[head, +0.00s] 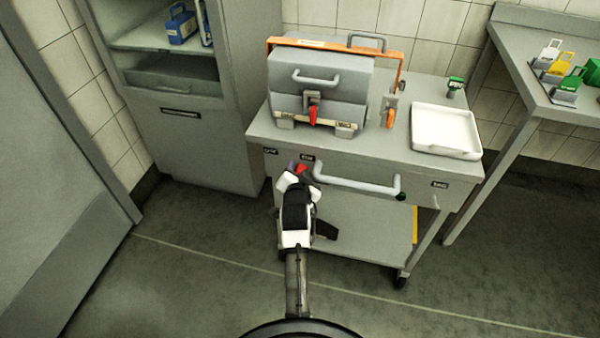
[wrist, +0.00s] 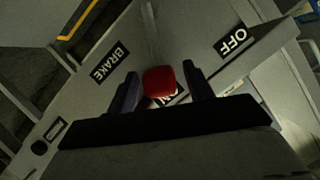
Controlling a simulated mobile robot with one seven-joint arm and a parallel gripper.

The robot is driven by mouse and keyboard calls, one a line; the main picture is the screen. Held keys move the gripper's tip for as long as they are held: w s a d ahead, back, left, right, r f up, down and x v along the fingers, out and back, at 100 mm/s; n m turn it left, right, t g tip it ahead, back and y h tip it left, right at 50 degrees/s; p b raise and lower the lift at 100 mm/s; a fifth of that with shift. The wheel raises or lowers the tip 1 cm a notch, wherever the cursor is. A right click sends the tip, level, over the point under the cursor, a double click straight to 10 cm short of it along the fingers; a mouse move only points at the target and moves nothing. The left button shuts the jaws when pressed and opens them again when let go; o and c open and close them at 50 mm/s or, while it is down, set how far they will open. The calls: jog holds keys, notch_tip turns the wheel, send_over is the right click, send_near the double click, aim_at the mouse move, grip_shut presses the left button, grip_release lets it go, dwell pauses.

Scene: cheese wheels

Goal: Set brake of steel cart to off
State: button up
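The steel cart (head: 372,160) stands ahead of me. Its front carries a brake lever with a red knob (head: 302,169), which also shows in the wrist view (wrist: 159,81). In the wrist view the knob lies between a BRAKE label (wrist: 109,63) and an OFF label (wrist: 234,41). It partly covers a third label (wrist: 174,97) that seems to read ON. My gripper (head: 298,179) is at the cart's front left, and its fingers also show in the wrist view (wrist: 161,88). They are apart, one on each side of the knob, with small gaps. Contact cannot be told.
On the cart stand a grey lidded box (head: 318,85) with a red latch, an orange-handled lever (head: 390,112), a green-topped item (head: 454,86) and a white tray (head: 445,131). The cart's push handle (head: 357,184) is right of my gripper. A cabinet (head: 200,135) stands left; floor in front is clear.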

grip_shut()
jog(key=shift+a, duration=0.1)
jog(key=shift+w+a+r+n+h+p, duration=0.15)
jog(key=shift+a+r+n+h+p, duration=0.35)
jog(key=shift+a+n+p, duration=0.15)
jog(key=a+n+h, duration=0.1)
jog(key=a+n, duration=0.1)
jog(key=w+a+n+g+h, duration=0.1)
jog(key=a+n+h, duration=0.1)
jog(key=shift+w+a, duration=0.1)
jog(key=shift+a, duration=0.15)
jog(key=shift+w+a+f+n+h+b, duration=0.15)
jog(key=shift+a+f+n+h+b, duration=0.15)
jog(key=shift+a+n+h+b, duration=0.3)
jog(key=shift+w+a+f+n+h+b, duration=0.15)
jog(key=shift+a+f+n+h+b, duration=0.15)
jog(key=shift+a+n, duration=0.45)
